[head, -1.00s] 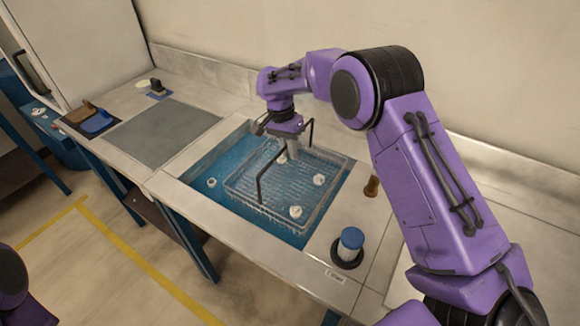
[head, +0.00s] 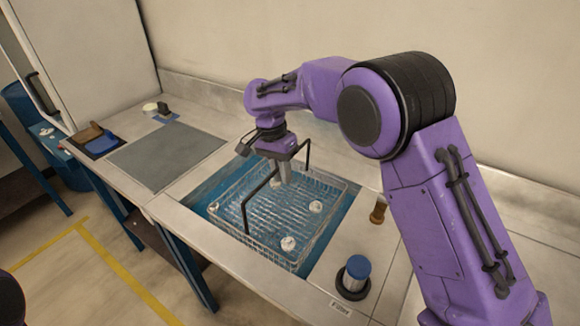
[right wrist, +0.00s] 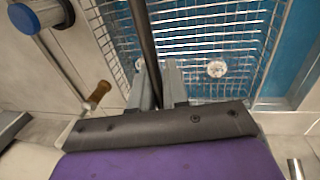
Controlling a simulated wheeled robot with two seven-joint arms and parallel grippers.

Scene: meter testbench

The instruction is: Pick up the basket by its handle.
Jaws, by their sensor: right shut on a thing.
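The wire basket (head: 262,254) holds several small white round parts and sits over the blue basin (head: 335,225), its rim now above the counter level. Its dark handle (head: 262,185) arches over it. My right gripper (head: 284,172) is above the basket, shut on the handle bar at its middle. In the right wrist view the handle (right wrist: 143,45) runs between the fingers of the gripper (right wrist: 160,88), with the basket mesh (right wrist: 215,45) beyond. The handle's grasped stretch is partly hidden by the fingers. My left gripper is out of view.
A blue-capped jar (head: 355,275) and a brown peg-like item (head: 378,210) stand right of the basin. A grey mat (head: 165,150) lies left on the counter, with blue and brown items (head: 95,138) beyond. The wall stands close behind.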

